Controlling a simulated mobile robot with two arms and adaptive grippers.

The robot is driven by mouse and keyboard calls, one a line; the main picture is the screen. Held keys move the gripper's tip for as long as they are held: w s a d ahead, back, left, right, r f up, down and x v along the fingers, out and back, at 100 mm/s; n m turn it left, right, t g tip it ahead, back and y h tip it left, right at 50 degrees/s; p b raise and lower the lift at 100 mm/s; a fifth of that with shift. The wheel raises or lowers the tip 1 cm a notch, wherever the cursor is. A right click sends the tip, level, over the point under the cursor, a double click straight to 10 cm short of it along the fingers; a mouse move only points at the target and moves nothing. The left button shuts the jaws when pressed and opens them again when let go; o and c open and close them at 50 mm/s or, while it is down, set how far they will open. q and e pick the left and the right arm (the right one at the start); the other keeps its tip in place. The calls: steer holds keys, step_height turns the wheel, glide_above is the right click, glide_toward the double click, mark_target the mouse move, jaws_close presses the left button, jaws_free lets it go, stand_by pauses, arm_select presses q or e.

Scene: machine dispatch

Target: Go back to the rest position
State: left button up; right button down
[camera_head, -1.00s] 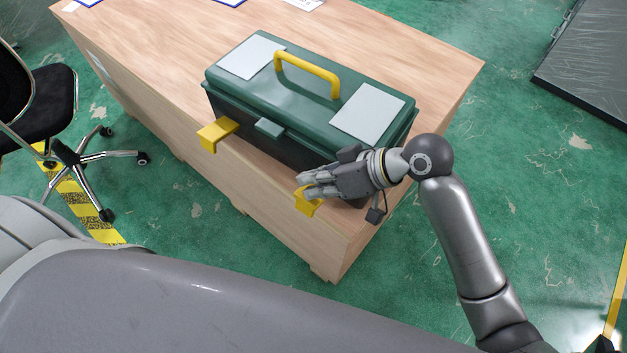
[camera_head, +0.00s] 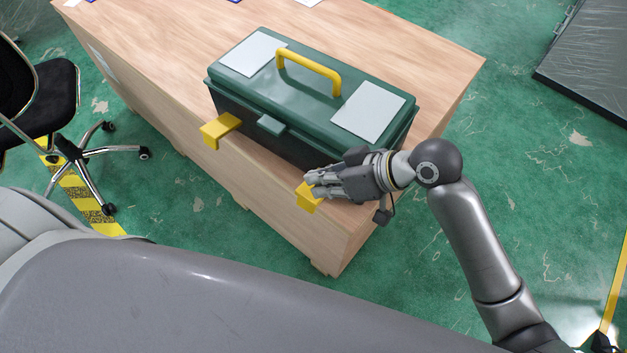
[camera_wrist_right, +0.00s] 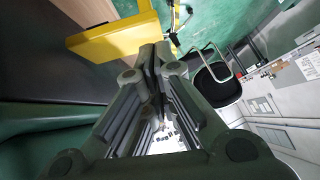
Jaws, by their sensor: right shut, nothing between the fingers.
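My right gripper (camera_head: 312,186) is shut and empty. It is in front of the right part of a green toolbox (camera_head: 300,85), over the table's front edge, and overlaps one yellow latch (camera_head: 309,198) in the head view. Whether it touches that latch, I cannot tell. In the right wrist view my closed fingers (camera_wrist_right: 150,50) point forward, with a yellow latch (camera_wrist_right: 105,43) just beyond them to the left. My left gripper is not in view.
The toolbox has a yellow handle (camera_head: 310,70) and another yellow latch (camera_head: 220,130). It stands on a wooden table (camera_head: 420,55). A black office chair (camera_head: 50,95) is at the left.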

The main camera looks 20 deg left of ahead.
steer(key=v, duration=0.9)
steer(key=shift+d+r, duration=0.3)
steer(key=shift+f, duration=0.1)
